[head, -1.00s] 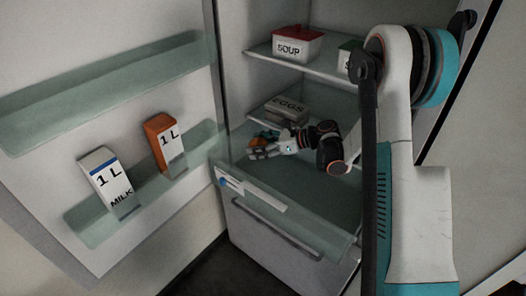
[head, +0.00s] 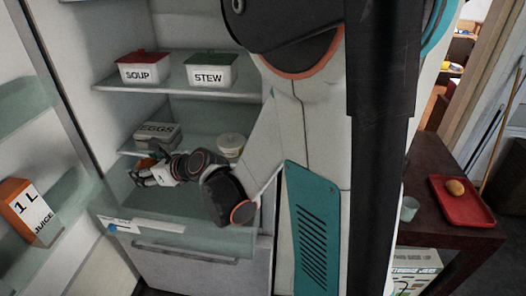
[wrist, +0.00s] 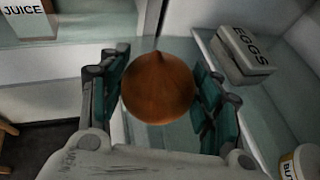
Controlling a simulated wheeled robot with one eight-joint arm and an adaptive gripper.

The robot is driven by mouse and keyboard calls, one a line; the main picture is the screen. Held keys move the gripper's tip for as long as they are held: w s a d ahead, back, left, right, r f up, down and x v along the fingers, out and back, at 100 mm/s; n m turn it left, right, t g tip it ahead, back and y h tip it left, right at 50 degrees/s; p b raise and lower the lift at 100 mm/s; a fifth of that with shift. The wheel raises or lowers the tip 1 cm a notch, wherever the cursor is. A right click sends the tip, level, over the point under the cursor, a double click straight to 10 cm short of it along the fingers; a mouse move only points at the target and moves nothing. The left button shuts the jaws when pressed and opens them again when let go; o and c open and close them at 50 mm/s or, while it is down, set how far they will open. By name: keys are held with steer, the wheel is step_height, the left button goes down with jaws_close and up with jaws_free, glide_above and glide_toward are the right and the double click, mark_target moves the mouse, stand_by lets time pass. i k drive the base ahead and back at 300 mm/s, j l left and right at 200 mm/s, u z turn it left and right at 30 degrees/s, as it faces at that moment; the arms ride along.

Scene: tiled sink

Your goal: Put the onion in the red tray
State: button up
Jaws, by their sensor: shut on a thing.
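The onion (wrist: 158,90) is round and brown. In the wrist view it sits between the teal finger pads of my gripper (wrist: 160,85), which is shut on it. In the head view my gripper (head: 145,174) is inside the open fridge, in front of the egg box; the onion is hard to make out there. The red tray (head: 474,214) lies on a dark wooden table at the right, well apart from my gripper. A brown roundish thing (head: 455,187) lies in it.
An egg box (head: 158,135) and a white tub (head: 231,145) stand on the shelf near my gripper. Soup (head: 144,70) and stew (head: 209,73) boxes stand above. The open door holds a juice carton (head: 30,212). A cup (head: 409,208) stands left of the tray.

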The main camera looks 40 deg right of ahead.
mark_target(465, 211)
steer(key=k+l+z, duration=0.2)
steer(key=k, duration=0.35)
steer(key=k+z, duration=0.2)
steer(key=k, duration=0.4)
steer(key=i+l+z, duration=0.15)
steer(key=z, duration=1.75)
steer(key=i+j+z, duration=0.25)
steer(key=i+j, duration=0.25)
steer(key=j, duration=0.1)
